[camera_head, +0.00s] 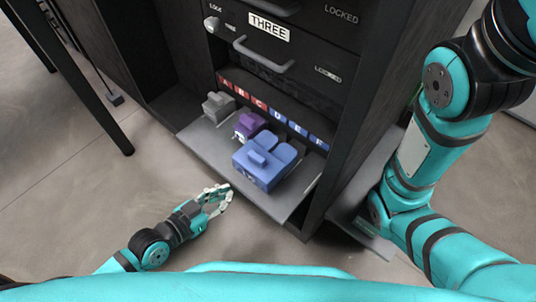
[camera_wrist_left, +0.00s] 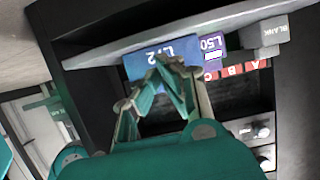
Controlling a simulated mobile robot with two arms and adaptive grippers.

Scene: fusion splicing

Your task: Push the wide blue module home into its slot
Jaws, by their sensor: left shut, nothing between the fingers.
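The wide blue module (camera_head: 258,176) sits on the pulled-out grey shelf, towards its front edge, below the blue D, E and F labels. In the left wrist view its blue front face (camera_wrist_left: 148,61) reads L72. My left gripper (camera_head: 226,189) is shut and empty, just in front of the shelf's front edge and left of the module. In the left wrist view the fingertips (camera_wrist_left: 168,64) overlap the lower part of that face. The head view shows a gap between them. The slot behind the module is mostly hidden. My right gripper is out of view.
A purple module (camera_head: 248,124) marked L50 and a grey blank module (camera_head: 218,106) stand left of the blue one on the shelf (camera_head: 205,138). A locked drawer handle (camera_head: 264,60) is above. Cabinet walls flank the shelf; the floor in front is clear.

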